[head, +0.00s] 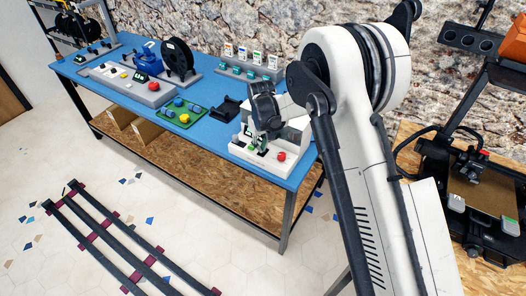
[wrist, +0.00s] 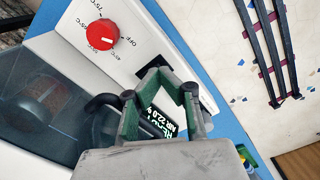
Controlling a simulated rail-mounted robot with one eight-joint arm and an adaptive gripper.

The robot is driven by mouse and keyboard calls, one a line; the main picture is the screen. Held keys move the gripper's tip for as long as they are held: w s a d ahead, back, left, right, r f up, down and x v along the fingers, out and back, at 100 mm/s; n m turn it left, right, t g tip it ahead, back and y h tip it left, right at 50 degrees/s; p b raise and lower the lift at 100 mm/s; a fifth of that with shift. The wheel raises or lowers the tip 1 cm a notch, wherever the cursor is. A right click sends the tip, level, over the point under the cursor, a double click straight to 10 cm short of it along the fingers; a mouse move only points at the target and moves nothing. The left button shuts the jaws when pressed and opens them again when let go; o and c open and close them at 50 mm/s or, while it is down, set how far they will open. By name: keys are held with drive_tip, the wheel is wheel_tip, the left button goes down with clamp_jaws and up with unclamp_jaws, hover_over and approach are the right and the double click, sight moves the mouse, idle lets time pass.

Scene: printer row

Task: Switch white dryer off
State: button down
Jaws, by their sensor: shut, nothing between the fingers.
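The white dryer (head: 298,130) stands at the near right end of the blue table. Its white panel (wrist: 140,42) fills the upper middle of the wrist view. The panel carries a red round knob (wrist: 102,34), also in the head view (head: 281,156), with temperature labels and OFF around it. The knob's exact setting is hard to read. A lit display (wrist: 163,122) shows "AIR 22.0" and is partly hidden by my fingers. A dark recess (wrist: 208,100) lies beside the fingertips. My gripper (wrist: 174,84) is shut and empty, close over the panel; contact cannot be told. It also shows in the head view (head: 257,143).
A printer (head: 475,190) stands on the right. Black rails (head: 105,236) lie on the floor.

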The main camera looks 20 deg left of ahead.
drive_tip(key=shift+w+f+b, duration=0.1)
drive_tip(key=shift+f+b, duration=0.2)
drive_tip(key=shift+f, duration=0.1)
drive_tip(key=shift+r, duration=0.1)
drive_tip(key=shift+r+p, duration=0.7)
drive_tip(key=shift+r, duration=2.7)
